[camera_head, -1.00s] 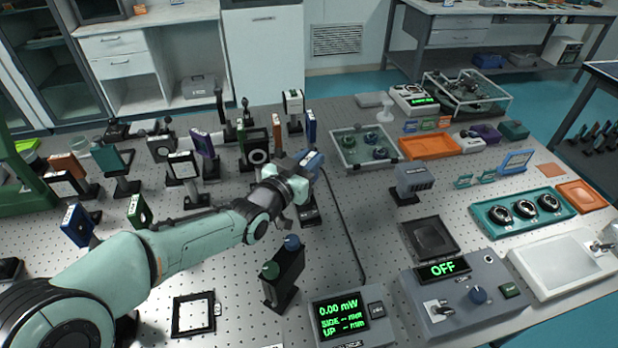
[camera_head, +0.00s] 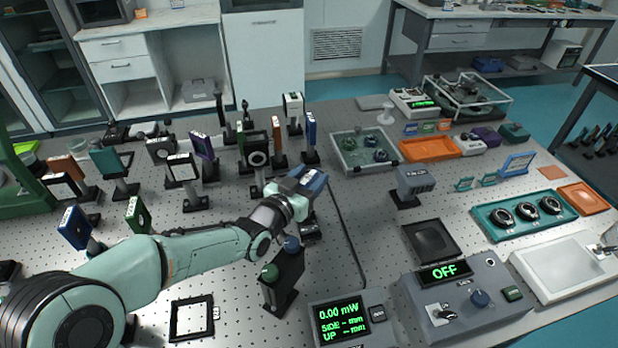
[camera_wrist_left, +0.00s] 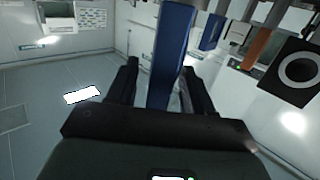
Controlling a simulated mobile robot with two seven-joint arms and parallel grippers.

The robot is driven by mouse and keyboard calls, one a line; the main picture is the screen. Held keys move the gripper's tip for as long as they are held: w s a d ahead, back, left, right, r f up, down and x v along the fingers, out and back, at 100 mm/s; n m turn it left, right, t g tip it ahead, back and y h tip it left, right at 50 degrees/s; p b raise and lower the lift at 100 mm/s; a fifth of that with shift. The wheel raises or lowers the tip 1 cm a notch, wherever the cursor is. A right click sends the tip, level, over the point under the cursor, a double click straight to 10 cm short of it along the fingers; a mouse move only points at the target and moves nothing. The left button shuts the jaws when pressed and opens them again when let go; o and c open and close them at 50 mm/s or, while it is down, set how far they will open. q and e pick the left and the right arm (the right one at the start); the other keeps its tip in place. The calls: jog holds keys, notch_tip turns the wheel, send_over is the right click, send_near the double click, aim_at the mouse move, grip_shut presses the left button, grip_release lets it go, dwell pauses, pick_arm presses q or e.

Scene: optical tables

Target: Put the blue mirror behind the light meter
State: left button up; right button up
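The blue mirror (camera_head: 312,181) is in my left gripper (camera_head: 303,187), near the middle of the table in the head view. Its dark base shows below the gripper. In the left wrist view, the blue mirror (camera_wrist_left: 171,55) stands as a tall narrow plate between the two dark fingers (camera_wrist_left: 160,88); the gripper hides its lower part. The light meter (camera_head: 345,318), a grey box with a green "0.00 mW" readout, is at the bottom edge of the head view, nearer the camera than the mirror. My right gripper does not show.
A dark mount with green and blue knobs (camera_head: 283,278) stands just in front of my left gripper. A black cable (camera_head: 345,225) runs right of it. Several upright mounts crowd behind, including another blue one (camera_head: 310,130). A grey "OFF" box (camera_head: 462,300) is right of the meter.

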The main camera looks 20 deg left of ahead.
pick_arm(q)
jog(key=shift+s+r, duration=0.15)
jog(key=shift+s, duration=0.05)
jog(key=s+a, duration=0.1)
jog(key=s, duration=1)
jog(key=shift+s+a+r, duration=0.25)
jog(key=shift+a+r, duration=0.1)
jog(key=shift+r, duration=0.1)
